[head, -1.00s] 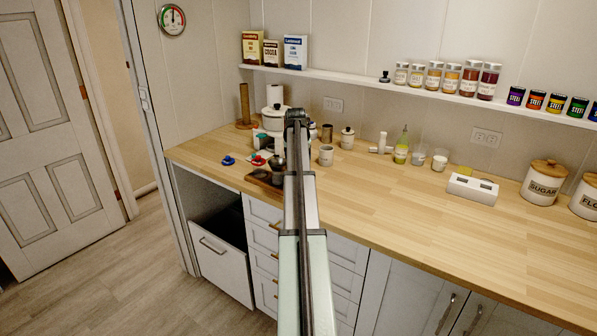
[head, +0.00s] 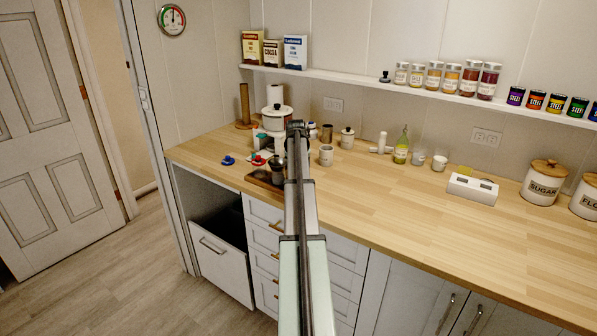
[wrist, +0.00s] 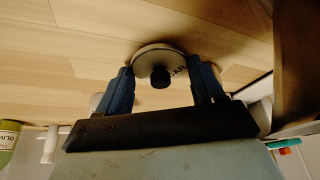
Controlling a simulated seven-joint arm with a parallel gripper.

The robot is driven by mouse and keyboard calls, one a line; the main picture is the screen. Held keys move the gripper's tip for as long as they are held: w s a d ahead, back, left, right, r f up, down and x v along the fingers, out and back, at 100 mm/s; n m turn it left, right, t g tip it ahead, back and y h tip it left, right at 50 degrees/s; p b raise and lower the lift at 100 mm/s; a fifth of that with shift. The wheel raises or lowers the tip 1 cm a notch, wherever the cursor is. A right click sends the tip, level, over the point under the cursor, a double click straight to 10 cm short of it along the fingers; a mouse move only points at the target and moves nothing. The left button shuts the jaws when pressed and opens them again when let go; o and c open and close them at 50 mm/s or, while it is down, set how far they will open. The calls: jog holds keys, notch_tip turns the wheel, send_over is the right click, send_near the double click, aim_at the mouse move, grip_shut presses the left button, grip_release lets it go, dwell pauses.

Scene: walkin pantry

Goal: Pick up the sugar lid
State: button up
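In the wrist view a pale round lid (wrist: 148,52) with a dark knob (wrist: 160,77) lies just beyond my fingers; dark letters ending in "AR" show at its right side. My gripper (wrist: 161,68) is open, one blue finger on each side of the lid, with the knob between them. I cannot tell whether the fingers touch it or what is beneath it. In the head view my arm hides the gripper and this lid. A canister marked SUGAR (head: 541,187) with a wooden lid (head: 549,166) stands far right on the counter.
A white mug (head: 326,155), a lidded white pot (head: 347,139) and an olive oil bottle (head: 401,148) stand right of my arm. The counter's front right (head: 420,205) is clear.

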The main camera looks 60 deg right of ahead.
jog(key=c, duration=0.3)
notch_tip(320, 180, up, 16)
jog(key=shift+s+d+f, duration=0.3)
jog(key=shift+s+d, duration=0.65)
jog(key=shift+d, duration=1.15)
jog(key=shift+s+d+f, duration=0.25)
jog(key=shift+s+d, duration=0.7)
jog(key=shift+d, duration=1.1)
jog(key=shift+s+d+f, duration=0.3)
jog(key=shift+s+d, duration=0.65)
jog(key=shift+d, duration=1.15)
